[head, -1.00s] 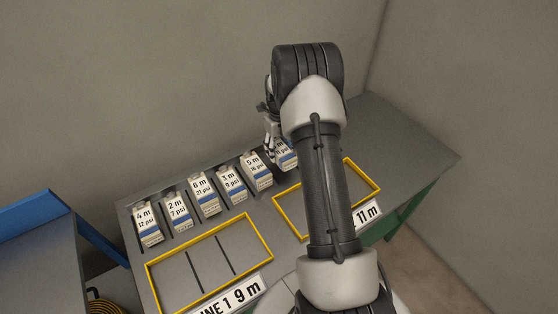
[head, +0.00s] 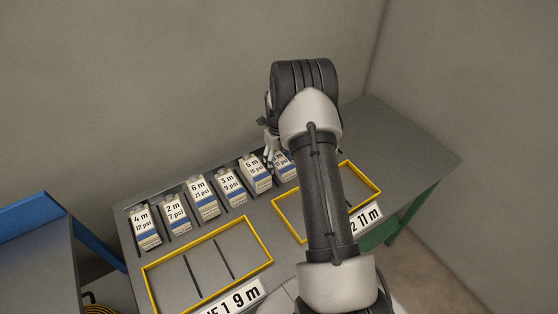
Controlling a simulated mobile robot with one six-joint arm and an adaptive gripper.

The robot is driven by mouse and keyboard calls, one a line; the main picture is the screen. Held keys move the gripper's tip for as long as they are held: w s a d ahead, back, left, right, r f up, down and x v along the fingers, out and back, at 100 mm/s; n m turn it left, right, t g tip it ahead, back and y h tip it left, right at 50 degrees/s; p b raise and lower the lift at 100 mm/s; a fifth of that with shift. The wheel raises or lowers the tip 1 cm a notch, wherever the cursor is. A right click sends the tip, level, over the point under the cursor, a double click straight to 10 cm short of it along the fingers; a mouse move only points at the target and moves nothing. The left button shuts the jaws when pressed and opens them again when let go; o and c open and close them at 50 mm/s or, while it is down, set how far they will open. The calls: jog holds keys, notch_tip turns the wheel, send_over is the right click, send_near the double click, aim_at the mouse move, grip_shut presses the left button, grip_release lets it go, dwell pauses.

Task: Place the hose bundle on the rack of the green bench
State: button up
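A yellow-orange coil that looks like the hose bundle (head: 97,309) shows only in part at the bottom left edge of the head view, low beside the blue bench. The green bench (head: 395,150) has a grey top and green legs. I cannot make out a rack on it. My gripper (head: 269,160) is over the back of the green bench, at the right end of a row of labelled cartons, close to the 5 m carton (head: 255,172) and the partly hidden rightmost carton (head: 284,167). My arm covers part of the view. Its fingers are too small to read.
Several white and blue cartons, such as the 4 m carton (head: 145,228), stand in a row. Two yellow frames, left (head: 147,285) and right (head: 378,187), lie in front, with the 9 m and 11 m labels. The blue bench (head: 40,240) stands left. The bench's right end is clear.

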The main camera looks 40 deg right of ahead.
jog(key=shift+o, duration=0.9)
notch_tip(320, 180, up, 12)
jog(key=p, duration=0.4)
notch_tip(320, 180, up, 11)
jog(key=n+t, duration=0.1)
jog(key=n, duration=0.5)
send_over(279, 159)
jog(key=s+a, duration=0.2)
jog(key=a, duration=0.4)
jog(key=s+a+r+n+t, duration=0.1)
jog(key=s+a+r+n, duration=0.6)
jog(key=a+r+n, duration=0.25)
jog(key=s+a+r+n+t, duration=0.1)
jog(key=s+a+n, duration=0.4)
jog(key=s+n, duration=0.5)
jog(key=s+a+r+n+t, duration=0.1)
jog(key=s+a+n, duration=0.4)
jog(key=s+n, duration=0.6)
jog(key=shift+s+a+r+t, duration=0.15)
jog(key=shift+a+r+t, duration=0.15)
jog(key=shift+r, duration=0.55)
